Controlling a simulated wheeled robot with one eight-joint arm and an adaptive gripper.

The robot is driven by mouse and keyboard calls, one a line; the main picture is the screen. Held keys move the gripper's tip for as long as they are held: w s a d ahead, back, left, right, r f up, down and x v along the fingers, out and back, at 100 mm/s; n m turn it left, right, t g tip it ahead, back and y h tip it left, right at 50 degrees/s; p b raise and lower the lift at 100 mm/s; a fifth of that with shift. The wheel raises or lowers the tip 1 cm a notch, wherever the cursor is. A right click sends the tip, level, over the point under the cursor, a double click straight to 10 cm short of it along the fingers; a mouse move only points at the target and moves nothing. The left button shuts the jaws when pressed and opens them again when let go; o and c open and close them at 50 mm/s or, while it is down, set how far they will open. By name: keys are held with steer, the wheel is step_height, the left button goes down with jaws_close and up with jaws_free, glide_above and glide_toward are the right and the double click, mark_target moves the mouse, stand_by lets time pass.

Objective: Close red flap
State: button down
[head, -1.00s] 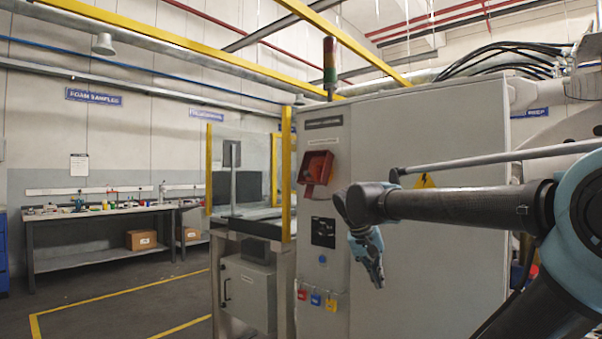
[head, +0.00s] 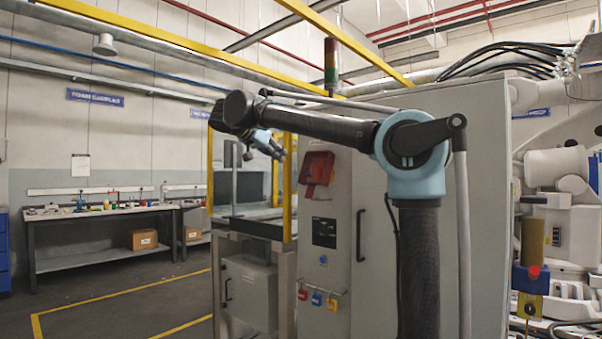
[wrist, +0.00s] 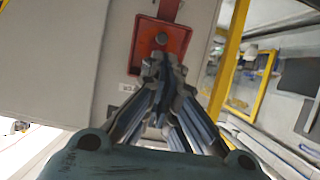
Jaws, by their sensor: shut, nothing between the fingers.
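A red box (head: 320,164) is mounted on the grey cabinet's front. Its open front shows in the wrist view (wrist: 182,42), with a round knob inside (wrist: 162,39). The red flap (head: 308,191) hangs at the box's lower edge in the head view. In the wrist view, a dark red strip that looks like the flap (wrist: 169,9) shows at the top edge, partly cut off. My gripper (head: 280,155) is shut and empty, left of the box in the head view. In the wrist view its fingertips (wrist: 163,62) overlap the box's edge; I cannot tell whether they touch.
A yellow post (head: 287,190) and a glass-walled enclosure stand left of the box, close to my gripper. The cabinet (head: 470,230) has a black handle (head: 360,235). Red, blue and yellow tags (head: 316,299) hang below. Floor on the left is clear.

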glide_toward(314, 167)
steer(key=f, duration=0.1)
steer(key=w+f, duration=0.1)
steer(key=f, duration=0.1)
steer(key=w+f, duration=0.1)
steer(key=shift+w+d+f, duration=0.2)
steer(key=shift+d+f, duration=0.05)
steer(key=shift+d, duration=0.15)
